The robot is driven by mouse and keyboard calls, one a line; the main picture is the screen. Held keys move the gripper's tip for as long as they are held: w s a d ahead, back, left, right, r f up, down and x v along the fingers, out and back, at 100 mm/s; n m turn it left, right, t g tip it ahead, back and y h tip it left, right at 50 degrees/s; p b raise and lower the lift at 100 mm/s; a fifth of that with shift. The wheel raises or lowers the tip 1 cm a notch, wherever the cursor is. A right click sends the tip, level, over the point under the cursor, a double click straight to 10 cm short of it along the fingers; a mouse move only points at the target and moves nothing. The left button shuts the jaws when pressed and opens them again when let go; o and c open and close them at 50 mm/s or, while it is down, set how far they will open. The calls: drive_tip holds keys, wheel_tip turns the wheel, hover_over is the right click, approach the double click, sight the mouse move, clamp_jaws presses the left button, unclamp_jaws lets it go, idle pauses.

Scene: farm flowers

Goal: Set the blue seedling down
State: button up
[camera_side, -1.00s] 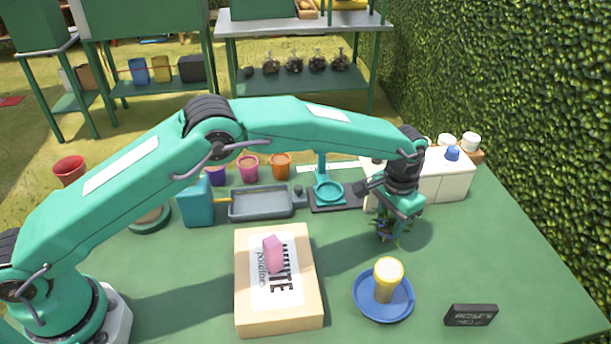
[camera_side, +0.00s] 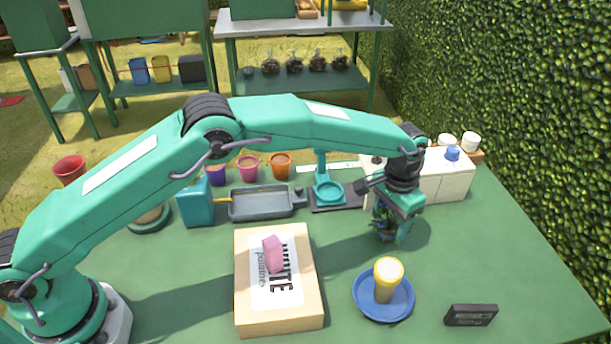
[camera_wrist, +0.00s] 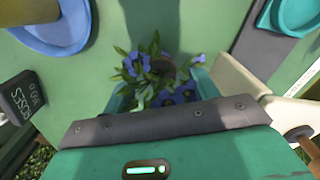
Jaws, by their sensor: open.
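The blue seedling (camera_side: 386,224) has dark green leaves and blue flowers. It stands on the green table under my gripper (camera_side: 390,212), behind the blue saucer. In the wrist view the seedling (camera_wrist: 160,76) shows its blue flowers and part of a brownish pot between the fingers of my gripper (camera_wrist: 158,90). The jaws are open around it, one finger on each side. The pot's base is hidden, and I cannot tell whether a finger still touches it.
A scale (camera_side: 328,192) and white cabinet (camera_side: 457,188) stand behind. The table's right side is clear.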

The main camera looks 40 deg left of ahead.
sight(391, 214)
wheel_tip(391, 214, up, 12)
drive_tip(key=shift+f, duration=0.25)
idle(0.3)
drive_tip(key=shift+r, duration=0.1)
idle(0.4)
